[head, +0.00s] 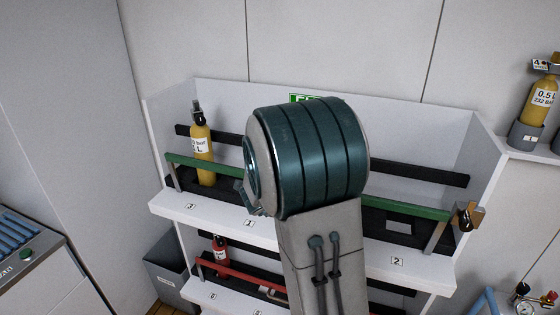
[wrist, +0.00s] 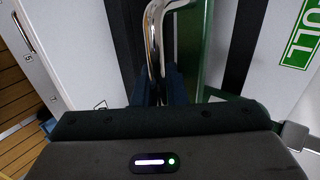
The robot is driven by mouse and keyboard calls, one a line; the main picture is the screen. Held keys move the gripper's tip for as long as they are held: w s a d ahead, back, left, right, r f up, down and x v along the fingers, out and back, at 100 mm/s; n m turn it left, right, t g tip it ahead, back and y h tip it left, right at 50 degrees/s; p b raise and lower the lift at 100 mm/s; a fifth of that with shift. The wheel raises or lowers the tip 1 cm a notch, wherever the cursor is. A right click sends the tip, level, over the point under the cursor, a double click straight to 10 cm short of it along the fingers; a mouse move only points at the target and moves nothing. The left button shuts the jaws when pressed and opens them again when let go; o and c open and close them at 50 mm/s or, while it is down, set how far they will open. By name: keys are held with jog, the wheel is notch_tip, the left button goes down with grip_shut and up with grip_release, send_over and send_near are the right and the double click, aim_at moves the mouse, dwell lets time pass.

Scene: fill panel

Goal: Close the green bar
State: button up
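The green bar (head: 416,209) runs across the front of the upper shelf in the head view, from a left post to a bracket at the right end. My arm hides its middle. In the wrist view the green bar (wrist: 192,60) runs up the picture beside a bent chrome handle (wrist: 154,45). My gripper (wrist: 160,82) has its two dark fingers close together on either side of the chrome handle, which fills the gap between them. The gripper is hidden behind my arm in the head view.
A yellow cylinder (head: 202,150) stands behind the bar at the left. A red extinguisher (head: 219,256) and a red bar (head: 240,270) are on the lower shelf. A brass-coloured latch block (head: 468,214) is at the right end.

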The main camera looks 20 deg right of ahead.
jog(key=shift+t, duration=0.3)
jog(key=r, duration=0.1)
jog(key=w+r, duration=0.1)
jog(key=r, duration=0.3)
jog(key=shift+w, duration=0.35)
jog(key=shift+o, duration=0.7)
jog(key=v, duration=0.2)
jog(key=shift+a+r, duration=0.25)
jog(key=shift+a, duration=0.15)
jog(key=s+r, duration=0.2)
jog(key=s, duration=0.3)
jog(key=shift+d+r, duration=0.2)
jog(key=shift+r, duration=0.2)
jog(key=shift+c, duration=0.4)
jog(key=w, duration=0.3)
jog(key=shift+w+a+f, duration=0.3)
jog(key=shift+w, duration=0.1)
jog(key=shift+r, duration=0.35)
jog(key=r, duration=0.1)
jog(key=s+r, duration=0.1)
jog(key=r, duration=0.1)
jog(key=s+a+r, duration=0.1)
jog(key=r, duration=0.1)
jog(key=shift+s, duration=0.2)
jog(key=shift+s+a+r, duration=0.1)
